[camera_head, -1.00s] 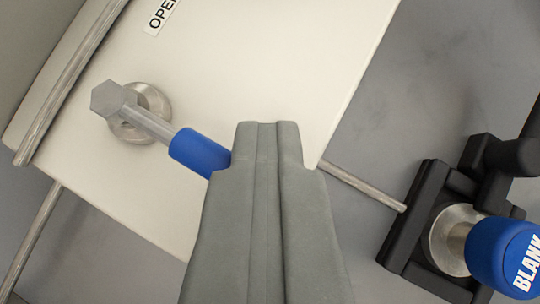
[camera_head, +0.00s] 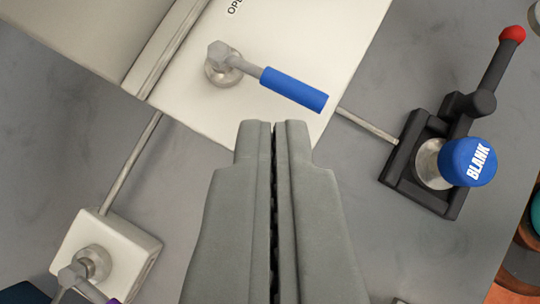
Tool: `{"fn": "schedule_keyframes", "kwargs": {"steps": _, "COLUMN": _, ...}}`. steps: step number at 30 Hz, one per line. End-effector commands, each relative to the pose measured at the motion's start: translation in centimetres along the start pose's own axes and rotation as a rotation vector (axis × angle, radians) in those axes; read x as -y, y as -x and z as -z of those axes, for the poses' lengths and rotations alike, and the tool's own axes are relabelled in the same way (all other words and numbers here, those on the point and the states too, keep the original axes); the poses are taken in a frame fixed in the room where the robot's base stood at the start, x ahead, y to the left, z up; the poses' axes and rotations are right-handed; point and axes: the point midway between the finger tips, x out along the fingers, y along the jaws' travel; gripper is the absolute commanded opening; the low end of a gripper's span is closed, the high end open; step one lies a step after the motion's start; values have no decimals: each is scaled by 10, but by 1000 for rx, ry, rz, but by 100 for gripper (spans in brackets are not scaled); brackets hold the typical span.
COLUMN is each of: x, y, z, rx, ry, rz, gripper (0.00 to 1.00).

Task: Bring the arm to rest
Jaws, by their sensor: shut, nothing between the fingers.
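My gripper (camera_head: 272,124) is in the lower middle of the view, with its two grey fingers closed together and only a thin dark line between them. It holds nothing. The fingertips overlap the lower edge of a cream panel (camera_head: 310,45) in the picture. A lever with a blue handle (camera_head: 295,90) is on that panel, just above and to the right of the fingertips. A visible gap separates the handle from the fingers in the picture.
A white block (camera_head: 130,255) with a metal fitting is at lower left. Thin rods run to the panel. Grey surface (camera_head: 190,190) lies bare between.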

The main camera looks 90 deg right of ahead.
Motion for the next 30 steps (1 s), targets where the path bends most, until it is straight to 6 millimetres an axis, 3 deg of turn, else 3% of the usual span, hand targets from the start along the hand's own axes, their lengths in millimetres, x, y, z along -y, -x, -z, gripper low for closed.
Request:
{"fn": "schedule_keyframes", "kwargs": {"steps": 6, "x": -4, "y": 3, "z": 2, "rx": 6, "ry": 14, "rz": 15, "gripper": 0}}
{"fn": "schedule_keyframes", "kwargs": {"steps": 11, "x": -24, "y": 19, "z": 11, "rx": 34, "ry": 80, "rz": 86, "gripper": 0}}
{"fn": "schedule_keyframes", "kwargs": {"steps": 30, "x": -156, "y": 91, "z": 25, "rx": 97, "ry": 439, "rz": 544, "gripper": 0}}
